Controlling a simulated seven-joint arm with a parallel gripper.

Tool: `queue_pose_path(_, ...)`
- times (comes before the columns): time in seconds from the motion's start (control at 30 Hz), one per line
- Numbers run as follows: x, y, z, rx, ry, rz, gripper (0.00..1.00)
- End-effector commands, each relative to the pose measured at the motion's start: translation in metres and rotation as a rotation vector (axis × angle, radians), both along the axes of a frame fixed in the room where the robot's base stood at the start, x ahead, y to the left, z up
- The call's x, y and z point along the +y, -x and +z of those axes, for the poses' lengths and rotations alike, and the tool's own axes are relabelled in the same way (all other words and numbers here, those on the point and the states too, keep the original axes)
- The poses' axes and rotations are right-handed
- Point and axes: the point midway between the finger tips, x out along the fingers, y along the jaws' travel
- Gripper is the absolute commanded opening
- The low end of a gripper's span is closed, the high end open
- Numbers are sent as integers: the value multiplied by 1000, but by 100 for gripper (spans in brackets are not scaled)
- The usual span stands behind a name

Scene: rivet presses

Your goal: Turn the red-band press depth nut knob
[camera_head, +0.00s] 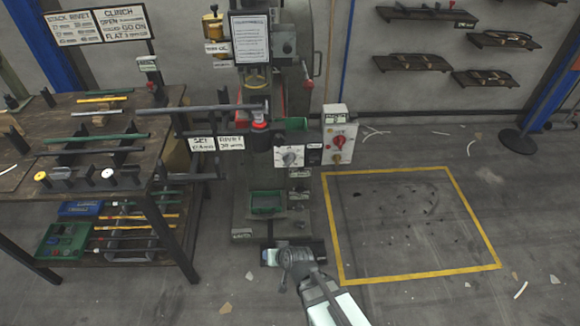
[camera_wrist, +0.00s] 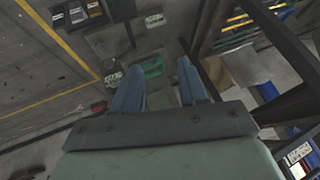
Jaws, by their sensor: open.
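In the head view the press (camera_head: 257,85) stands upright at the middle, against the wall. A red band (camera_head: 260,127) circles a short round part at its front, under a dark horizontal bar. Below and right of it a grey knob (camera_head: 290,157) sits on a pale dial plate. I cannot tell for certain which part is the depth nut knob. My gripper (camera_wrist: 160,65) is open and empty in the wrist view, its two bluish fingers apart. In the head view my wrist is low, in front of the press base, well below the band and knob. The fingertips are unclear there.
A white control box (camera_head: 339,120) with a red knob stands right of the press. A green tray (camera_head: 266,203) lies low on the press; it also shows beyond my fingers (camera_wrist: 153,69). A cluttered workbench (camera_head: 165,100) is left. The yellow-taped floor (camera_head: 345,225) at right is mostly clear.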

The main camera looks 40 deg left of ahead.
Motion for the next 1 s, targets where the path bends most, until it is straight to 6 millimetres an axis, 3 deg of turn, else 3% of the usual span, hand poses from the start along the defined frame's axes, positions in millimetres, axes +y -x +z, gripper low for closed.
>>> queue_pose_path(0.1, 27, -23, 29, -68, -166, -79, 43)
queue_pose_path(0.3, 48, -64, 76, -198, -431, -241, 43)
queue_pose_path(0.6, 39, -112, 143, -417, -721, -462, 43)
queue_pose_path(0.8, 31, -124, 164, -506, -794, -512, 43)
queue_pose_path(1.0, 38, -132, 165, -524, -798, -513, 43)
